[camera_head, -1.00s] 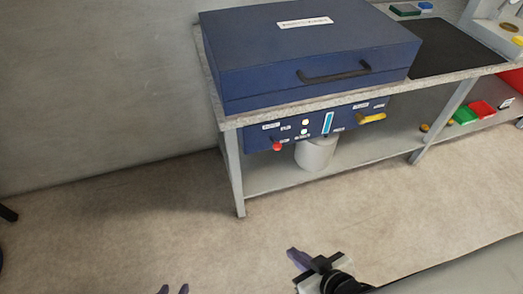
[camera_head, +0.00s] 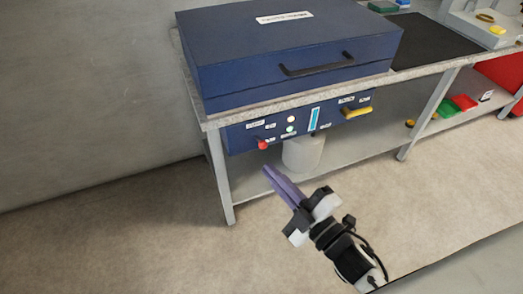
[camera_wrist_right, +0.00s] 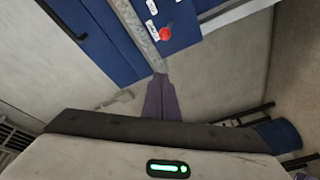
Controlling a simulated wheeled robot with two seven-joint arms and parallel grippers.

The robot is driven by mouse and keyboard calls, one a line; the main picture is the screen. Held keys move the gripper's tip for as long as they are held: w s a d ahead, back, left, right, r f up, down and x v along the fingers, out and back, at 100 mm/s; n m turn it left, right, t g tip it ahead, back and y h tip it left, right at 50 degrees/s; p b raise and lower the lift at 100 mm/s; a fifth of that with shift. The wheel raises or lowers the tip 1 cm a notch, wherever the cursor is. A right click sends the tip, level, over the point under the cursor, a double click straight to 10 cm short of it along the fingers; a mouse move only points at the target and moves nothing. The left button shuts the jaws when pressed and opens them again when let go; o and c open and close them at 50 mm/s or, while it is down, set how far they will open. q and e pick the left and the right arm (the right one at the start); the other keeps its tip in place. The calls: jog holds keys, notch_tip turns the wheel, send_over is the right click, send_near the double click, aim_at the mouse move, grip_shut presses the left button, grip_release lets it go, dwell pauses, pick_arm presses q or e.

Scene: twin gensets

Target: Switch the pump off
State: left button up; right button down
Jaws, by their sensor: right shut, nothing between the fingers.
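A blue control panel (camera_head: 240,138) hangs under the bench top. It carries a red knob (camera_head: 263,145) at its lower left, two small round lights (camera_head: 291,124), a pale blue vertical gauge (camera_head: 314,118) and a yellow handle (camera_head: 357,112) at the right. Its labels are too small to read, so I cannot tell which control is the pump's. My right gripper (camera_head: 268,169) is shut and empty, its purple fingers pointing up-left, below and apart from the red knob. In the right wrist view the red knob (camera_wrist_right: 165,33) shows beyond the shut fingers. My left gripper is out of view.
A large blue case (camera_head: 290,55) with a black handle sits on the bench above the panel. A white cylindrical container (camera_head: 302,154) stands under the panel. A bench leg (camera_head: 219,180) is left of my right gripper. The floor in front is clear.

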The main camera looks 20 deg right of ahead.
aim_at(260, 141)
jog(key=shift+w, duration=0.1)
jog(key=f+x, duration=0.1)
jog(key=x, duration=0.9)
jog(key=shift+d+f, duration=0.35)
jog(key=shift+d, duration=0.5)
jog(key=shift+d+f, duration=0.3)
jog(key=shift+d, duration=0.55)
jog(key=shift+s+f+t+b, duration=0.25)
jog(key=shift+f+t+b, duration=0.05)
jog(key=shift+b, duration=1.25)
